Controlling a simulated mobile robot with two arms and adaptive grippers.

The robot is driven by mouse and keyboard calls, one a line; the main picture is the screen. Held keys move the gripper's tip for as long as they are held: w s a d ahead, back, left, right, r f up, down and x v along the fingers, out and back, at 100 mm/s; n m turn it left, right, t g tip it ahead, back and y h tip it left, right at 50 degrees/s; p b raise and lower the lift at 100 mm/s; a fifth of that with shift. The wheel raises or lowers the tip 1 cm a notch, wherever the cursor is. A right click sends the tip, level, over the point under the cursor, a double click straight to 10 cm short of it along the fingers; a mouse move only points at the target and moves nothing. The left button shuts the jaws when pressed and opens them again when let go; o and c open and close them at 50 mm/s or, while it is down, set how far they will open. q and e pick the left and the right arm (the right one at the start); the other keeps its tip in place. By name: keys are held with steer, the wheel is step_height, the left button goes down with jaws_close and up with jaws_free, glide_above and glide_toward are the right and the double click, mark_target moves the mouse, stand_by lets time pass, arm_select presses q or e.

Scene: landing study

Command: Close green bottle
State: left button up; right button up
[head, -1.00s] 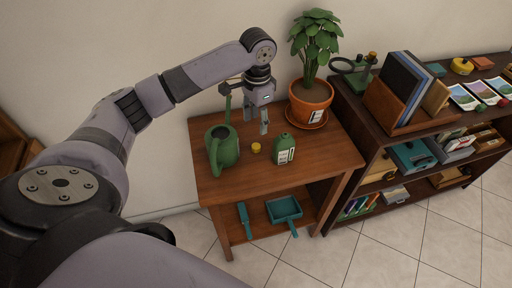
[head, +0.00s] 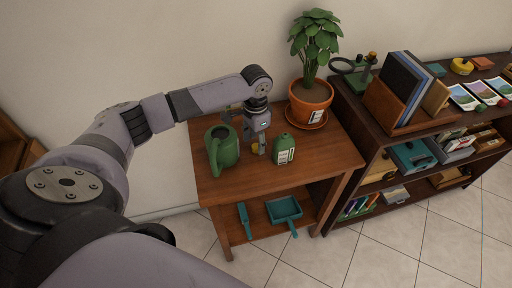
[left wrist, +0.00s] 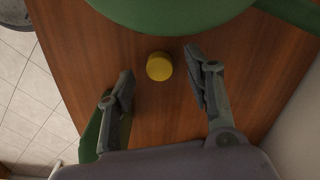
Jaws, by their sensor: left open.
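The green bottle (head: 284,149) stands upright on the wooden table, with a pale label on its front. It shows no cap on top. A small yellow cap (head: 254,147) lies on the tabletop between the bottle and the green watering can, partly hidden by my left gripper (head: 259,146) in the head view. In the left wrist view the cap (left wrist: 159,66) lies ahead of and between the two spread fingers of my left gripper (left wrist: 158,88), which is open and empty. Part of the bottle (left wrist: 91,136) shows behind the left finger there. My right gripper is not in view.
The green watering can (head: 222,150) stands close left of the gripper. A potted plant (head: 311,104) on a saucer stands at the back right of the table (head: 232,188). A dustpan (head: 284,210) is on the lower shelf. The wall is behind.

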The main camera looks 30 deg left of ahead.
arm_select(q)
steer(key=shift+f, duration=0.9)
steer(key=shift+c, duration=0.6)
steer(key=c, duration=0.7)
